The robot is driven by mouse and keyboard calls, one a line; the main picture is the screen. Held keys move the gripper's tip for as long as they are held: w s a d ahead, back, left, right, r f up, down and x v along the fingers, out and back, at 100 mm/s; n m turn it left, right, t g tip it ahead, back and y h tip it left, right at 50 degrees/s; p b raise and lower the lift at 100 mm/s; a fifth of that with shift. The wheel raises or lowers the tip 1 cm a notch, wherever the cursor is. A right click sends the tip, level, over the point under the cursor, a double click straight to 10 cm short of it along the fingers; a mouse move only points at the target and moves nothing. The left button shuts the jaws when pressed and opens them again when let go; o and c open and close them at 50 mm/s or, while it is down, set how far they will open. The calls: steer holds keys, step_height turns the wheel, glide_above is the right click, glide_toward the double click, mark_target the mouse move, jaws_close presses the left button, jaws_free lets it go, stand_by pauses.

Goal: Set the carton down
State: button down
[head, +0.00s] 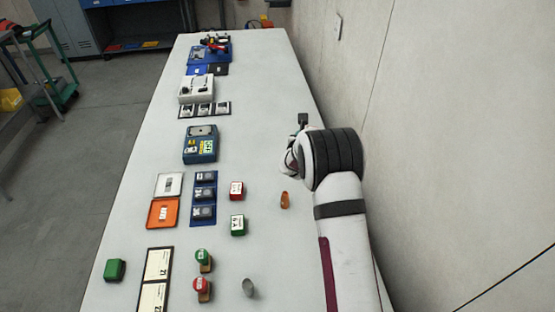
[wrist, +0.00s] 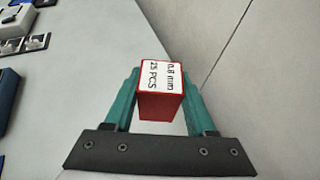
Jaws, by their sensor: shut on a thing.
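The carton (wrist: 160,105) is a small red box with a white top labelled "0.8 mm 25 PCS". In the wrist view it sits between the green fingers of my gripper (wrist: 160,78), which is shut on it from both sides. The pale table (wrist: 75,90) lies beyond it; I cannot tell the gap beneath the carton. In the head view my arm hides the fingers and the held carton. A red-and-white carton (head: 236,190) and a green-and-white carton (head: 238,225) stand on the table, left of my arm.
An orange cup-like piece (head: 285,200) and a grey one (head: 249,288) stand near my arm. Two stamps (head: 203,260), trays (head: 163,212) and a blue box (head: 200,145) fill the table's middle and left. The wall (head: 450,130) runs close along the right. The table's far right is bare.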

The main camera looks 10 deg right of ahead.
steer(key=w+a+f, duration=0.1)
steer(key=a+f, duration=0.1)
steer(key=w+a+f, duration=0.2)
steer(key=a, duration=0.1)
steer(key=w+a+f, duration=0.1)
steer(key=a, duration=0.2)
steer(key=shift+w+a+f, duration=0.1)
steer(key=shift+w+f, duration=0.2)
steer(key=shift+f, duration=0.1)
steer(key=shift+w+a+f, duration=0.1)
steer(key=shift+a+f, duration=0.05)
steer(key=shift+f, duration=0.95)
steer(key=shift+w+a+f, duration=0.1)
steer(key=shift+a+f, duration=0.05)
steer(key=shift+f, duration=0.9)
steer(key=shift+c, duration=1.1)
jaws_free()
steer(key=shift+f, duration=0.1)
